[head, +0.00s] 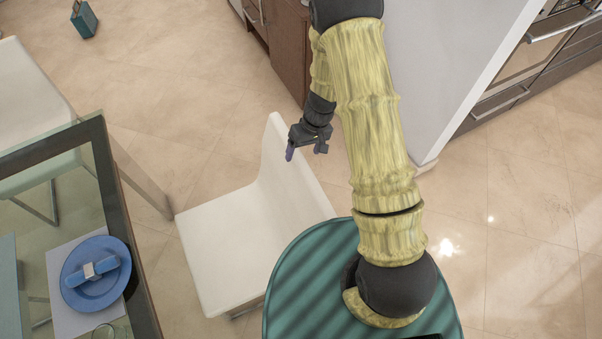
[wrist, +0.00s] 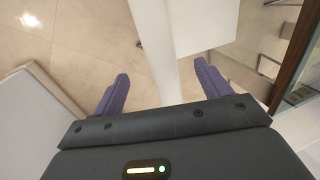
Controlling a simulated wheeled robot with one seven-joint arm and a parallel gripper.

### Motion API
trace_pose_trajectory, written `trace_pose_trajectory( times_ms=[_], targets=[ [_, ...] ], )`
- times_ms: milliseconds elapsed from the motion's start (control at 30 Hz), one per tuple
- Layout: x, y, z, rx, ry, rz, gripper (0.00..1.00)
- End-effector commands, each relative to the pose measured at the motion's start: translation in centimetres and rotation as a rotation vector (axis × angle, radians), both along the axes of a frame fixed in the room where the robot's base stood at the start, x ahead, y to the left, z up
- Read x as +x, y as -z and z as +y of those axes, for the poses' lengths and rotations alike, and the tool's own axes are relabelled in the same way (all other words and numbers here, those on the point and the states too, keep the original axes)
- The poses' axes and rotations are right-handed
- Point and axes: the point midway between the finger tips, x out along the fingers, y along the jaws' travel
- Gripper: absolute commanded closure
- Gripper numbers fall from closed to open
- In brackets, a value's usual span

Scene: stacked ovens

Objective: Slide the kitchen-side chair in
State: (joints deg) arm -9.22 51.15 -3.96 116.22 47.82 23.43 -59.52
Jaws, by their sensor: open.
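The white chair (head: 225,245) stands on the tile floor between the glass table and my base, with its seat toward the table and its backrest (head: 290,185) on the right. In the head view my gripper (head: 305,152) is above the top edge of the backrest. In the wrist view my gripper (wrist: 160,88) is open, with its two purple fingers apart and the white backrest (wrist: 160,45) running between them. I cannot tell whether either finger touches it. The glass table (head: 75,200) with a dark frame is at the left.
A blue plate (head: 95,290) with a napkin lies on the table. Another white chair (head: 25,90) stands at the upper left. Dark cabinets (head: 290,50) and a white wall panel (head: 425,70) are beyond my arm. Ovens (head: 540,50) are at the upper right. Open floor lies beyond the chair.

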Motion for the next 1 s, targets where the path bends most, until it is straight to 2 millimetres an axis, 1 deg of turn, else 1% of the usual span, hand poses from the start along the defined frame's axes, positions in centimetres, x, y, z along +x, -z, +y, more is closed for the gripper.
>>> trace_pose_trajectory(
  times_ms=[33,400,500,633,900,933,1000],
  targets=[
    [-0.1,1.6,0.2,-0.001,-0.002,0.000,0.24],
    [-0.5,6.1,1.3,0.000,-0.001,0.000,0.24],
    [-0.6,7.0,1.6,0.000,-0.001,0.000,0.24],
    [-0.6,7.3,1.7,0.000,-0.001,0.000,0.24],
    [-0.6,7.2,1.7,-0.001,-0.001,-0.001,0.24],
    [-0.6,7.2,1.7,-0.001,-0.001,-0.001,0.28],
    [-0.6,7.2,1.7,-0.001,-0.001,-0.001,0.41]
  ],
)
